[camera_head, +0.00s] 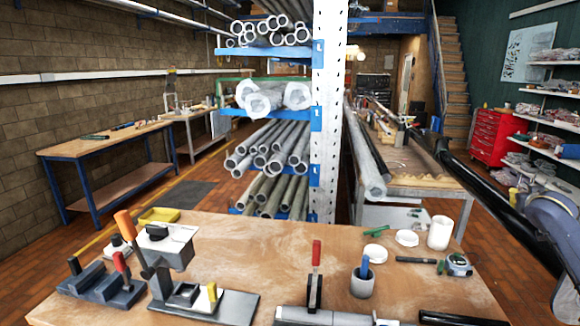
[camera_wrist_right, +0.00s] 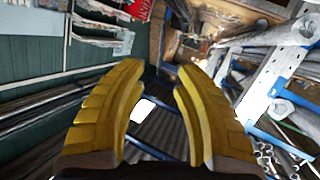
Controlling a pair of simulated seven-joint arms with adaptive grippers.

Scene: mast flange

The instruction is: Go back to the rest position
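My right gripper (camera_wrist_right: 161,75) shows in the right wrist view with its two yellow fingers apart and nothing between them. Its camera looks into the room, with shelving and stairs tilted in the background, and no workbench near the fingers. In the head view a grey-blue link of my right arm shows at the right edge, but its gripper is not seen there. My left gripper is in neither view. A grey metal cylinder (camera_head: 300,317) lies at the front edge of the wooden workbench (camera_head: 250,255), partly cut off by the frame.
On the bench stand a grey press fixture (camera_head: 165,250) with an orange handle, toggle clamps (camera_head: 315,285), a grey cup (camera_head: 362,284), a white canister (camera_head: 440,233) and a tape measure (camera_head: 458,265). A pipe rack (camera_head: 328,120) rises behind. The bench middle is clear.

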